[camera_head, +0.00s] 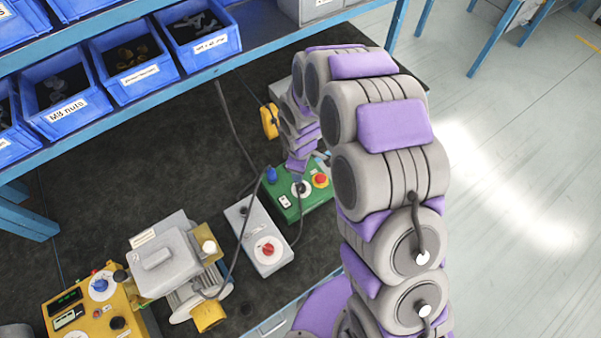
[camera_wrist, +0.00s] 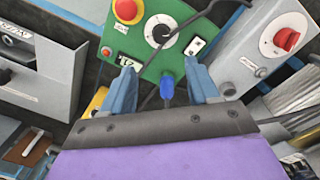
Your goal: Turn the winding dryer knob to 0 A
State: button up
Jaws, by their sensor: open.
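A green control box (camera_head: 288,206) stands on the bench below my gripper. In the wrist view, the green box (camera_wrist: 150,70) shows a round white dial with a black knob (camera_wrist: 161,30), a red button, a white switch and a blue fitting. A grey box with a red knob (camera_head: 267,249) stands beside it; this red knob (camera_wrist: 287,39) also shows in the wrist view. No readable label tells which is the winding dryer. My gripper (camera_wrist: 159,67) is open, its fingers either side of the blue fitting in the picture, with the black knob beyond the fingertips. Contact cannot be judged.
A motor (camera_head: 170,262) and a yellow box with a blue knob (camera_head: 100,285) stand at the lower left. Dark cables run across the boxes. Blue bins (camera_head: 130,64) line the shelf above. The dark bench mat (camera_head: 110,190) is bare left of the boxes.

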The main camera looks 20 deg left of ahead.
aim_at(301, 186)
jog(key=shift+s+r, duration=0.1)
jog(key=shift+r, duration=1.9)
jog(key=f+m+b, duration=0.3)
jog(key=f+b, duration=0.3)
jog(key=f+m+b, duration=0.4)
jog(key=f+b, duration=0.1)
jog(key=b, duration=0.2)
jog(key=f+m+g+b, duration=0.1)
jog(key=f+m+b, duration=0.3)
jog(key=f+b, duration=0.2)
jog(key=shift+w+f, duration=0.3)
jog(key=shift+w, duration=0.1)
jog(key=shift+c, duration=0.3)
